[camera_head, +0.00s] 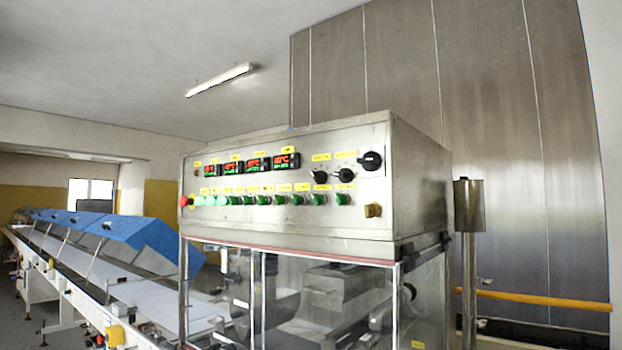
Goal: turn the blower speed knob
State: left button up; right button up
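A steel control panel (240,158) faces me on the upper part of the enrober machine. Two black knobs, a left one (319,177) and a middle one (344,175), sit under yellow labels at the panel's right side. A larger black knob (371,161) sits higher at the right end. The labels are too small to read, so I cannot tell which knob is the blower speed knob. Neither of my grippers is in view.
Several green buttons (279,200), red-lit displays (254,165) and a red button (184,201) share the panel. Clear guard panes (325,290) lie below it. A conveyor with blue covers (140,237) runs left. A steel post (469,270) and yellow rail (540,299) stand right.

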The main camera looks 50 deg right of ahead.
aim_at(345, 175)
jog(key=k+z, duration=0.2)
jog(key=z, duration=0.3)
jog(key=k+l+z, duration=0.2)
jog(key=z, duration=0.3)
jog(key=k+l+z, duration=0.15)
jog(key=z, duration=0.35)
